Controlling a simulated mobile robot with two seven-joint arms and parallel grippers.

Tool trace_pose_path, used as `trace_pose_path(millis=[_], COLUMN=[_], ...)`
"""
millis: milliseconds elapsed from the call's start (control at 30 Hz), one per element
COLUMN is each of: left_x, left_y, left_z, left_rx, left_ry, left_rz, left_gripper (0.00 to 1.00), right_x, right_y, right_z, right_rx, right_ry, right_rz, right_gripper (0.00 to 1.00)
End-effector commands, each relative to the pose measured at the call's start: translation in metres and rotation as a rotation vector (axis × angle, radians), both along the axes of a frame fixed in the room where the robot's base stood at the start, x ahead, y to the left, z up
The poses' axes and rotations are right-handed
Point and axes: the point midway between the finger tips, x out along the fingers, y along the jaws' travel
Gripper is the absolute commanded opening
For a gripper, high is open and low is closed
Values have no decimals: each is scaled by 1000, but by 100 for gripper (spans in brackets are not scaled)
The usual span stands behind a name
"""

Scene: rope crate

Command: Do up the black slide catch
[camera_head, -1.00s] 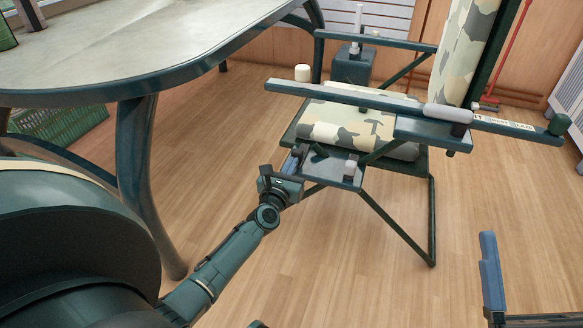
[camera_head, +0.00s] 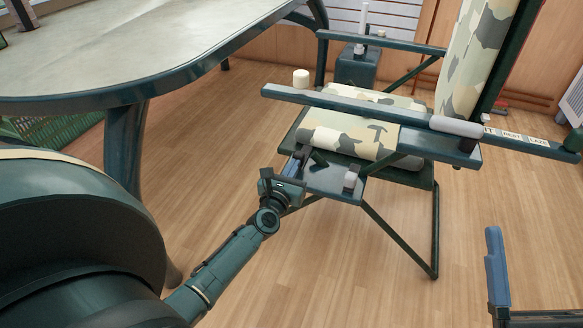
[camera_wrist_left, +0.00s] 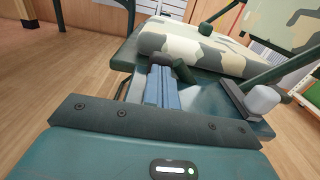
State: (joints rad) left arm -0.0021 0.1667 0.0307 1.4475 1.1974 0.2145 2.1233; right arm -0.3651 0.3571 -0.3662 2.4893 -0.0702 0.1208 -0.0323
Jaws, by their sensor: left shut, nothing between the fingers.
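A camouflage folding chair (camera_head: 432,180) has a dark side plate (camera_head: 330,183) below its near armrest. On the plate are a short dark green cylinder (camera_wrist_left: 185,71) and a pale grey knob (camera_head: 351,179), with a thin black bar (camera_wrist_left: 236,99) beside the knob in the left wrist view. I cannot tell for certain which part is the black slide catch. My left gripper (camera_head: 292,166) is shut and empty at the plate's left edge. Its blue fingertips (camera_wrist_left: 161,84) are close beside the green cylinder; contact is unclear. My right gripper (camera_head: 497,262) shows only partly at the lower right.
The near armrest (camera_head: 350,107) crosses above the plate, with a grey sleeve (camera_head: 456,126) and a cream knob (camera_head: 301,79). A large table (camera_head: 150,60) stands at the left, with a green crate (camera_head: 50,131) beneath. Wooden floor is clear in front of the chair.

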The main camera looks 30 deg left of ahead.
Motion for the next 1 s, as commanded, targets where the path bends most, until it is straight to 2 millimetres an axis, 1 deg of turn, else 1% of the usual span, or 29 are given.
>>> trace_pose_path(millis=[33,267,367,400,433,500,567,700,800,900,1000], left_x=[6,7,6,6,6,5,5,4,2,1,0], left_y=[4,6,6,6,6,6,6,5,4,3,2], left_z=[5,5,11,15,19,31,43,71,86,96,102], left_rx=[2,3,2,2,1,2,2,3,1,1,3], left_ry=[-8,-8,-9,-9,-9,-11,-14,-19,-13,-9,-7], left_rz=[1,3,4,4,4,5,6,7,6,4,3], left_gripper=[0,0,0,0,0,0,0,0,0,0,0], right_x=[0,-1,0,0,-1,-3,-5,-14,-13,-13,-13], right_y=[0,0,0,0,0,2,3,6,4,2,0], right_z=[-2,-4,0,2,-3,-15,-23,-46,-44,-46,-48], right_rx=[0,1,2,4,9,21,29,44,10,-18,-36], right_ry=[3,8,12,24,58,152,225,408,406,410,408], right_rz=[0,1,2,3,1,0,-2,-4,-32,-50,-63], right_gripper=[84,84,84,84,84,84,84,84,84,84,84])
